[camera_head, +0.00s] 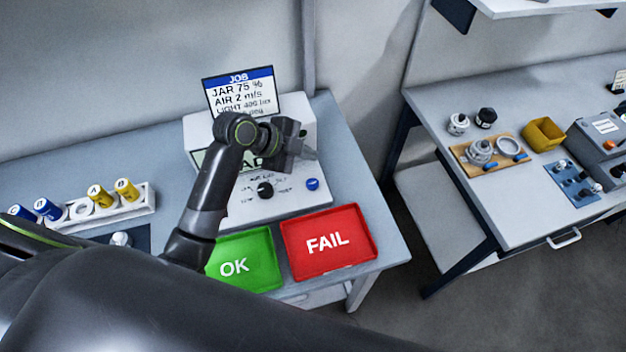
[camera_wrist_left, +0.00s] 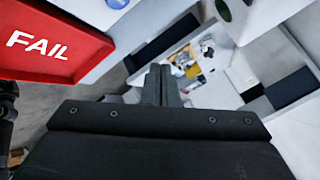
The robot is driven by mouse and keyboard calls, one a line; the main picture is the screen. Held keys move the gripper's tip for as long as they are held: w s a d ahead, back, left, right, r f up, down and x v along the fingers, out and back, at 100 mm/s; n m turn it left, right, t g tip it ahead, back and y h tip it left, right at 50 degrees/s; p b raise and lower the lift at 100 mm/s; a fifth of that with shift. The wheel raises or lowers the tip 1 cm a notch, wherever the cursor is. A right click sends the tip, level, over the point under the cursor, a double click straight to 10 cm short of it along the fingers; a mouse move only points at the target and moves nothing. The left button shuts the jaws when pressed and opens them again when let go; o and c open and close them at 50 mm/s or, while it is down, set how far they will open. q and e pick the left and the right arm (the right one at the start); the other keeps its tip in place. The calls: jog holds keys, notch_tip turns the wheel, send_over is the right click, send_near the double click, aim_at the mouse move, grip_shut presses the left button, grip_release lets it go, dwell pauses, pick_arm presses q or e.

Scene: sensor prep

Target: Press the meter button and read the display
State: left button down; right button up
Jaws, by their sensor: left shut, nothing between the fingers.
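The meter (camera_head: 298,206) is a white box on the left table with a black knob (camera_head: 265,189) and a blue button (camera_head: 312,184) on its sloped front. Its display (camera_head: 199,158) is mostly hidden behind my left arm, and its reading cannot be made out. My left gripper (camera_head: 308,153) is above the meter, up and slightly left of the blue button and apart from it. It is shut and empty; its closed fingers also show in the left wrist view (camera_wrist_left: 161,84). A blue button (camera_wrist_left: 117,3) shows at that view's top edge. My right gripper is not in view.
A job card (camera_head: 241,93) stands behind the meter. A green OK tray (camera_head: 262,245) and a red FAIL tray (camera_head: 360,258) lie in front. A white rack (camera_head: 142,208) holds blue and yellow jars at left. A second table (camera_head: 520,222) stands right, across a gap.

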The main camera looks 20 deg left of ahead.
aim_at(308, 184)
pick_arm(q)
notch_tip(308, 184, down, 8)
jog(key=b, duration=0.7)
jog(key=shift+w+f, duration=0.15)
jog(key=shift+f, duration=0.3)
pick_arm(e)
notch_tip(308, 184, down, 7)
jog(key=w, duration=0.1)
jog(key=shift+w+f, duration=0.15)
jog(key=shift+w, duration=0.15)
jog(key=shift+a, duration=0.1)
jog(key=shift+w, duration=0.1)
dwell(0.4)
pick_arm(q)
jog(key=shift+f+b, duration=0.4)
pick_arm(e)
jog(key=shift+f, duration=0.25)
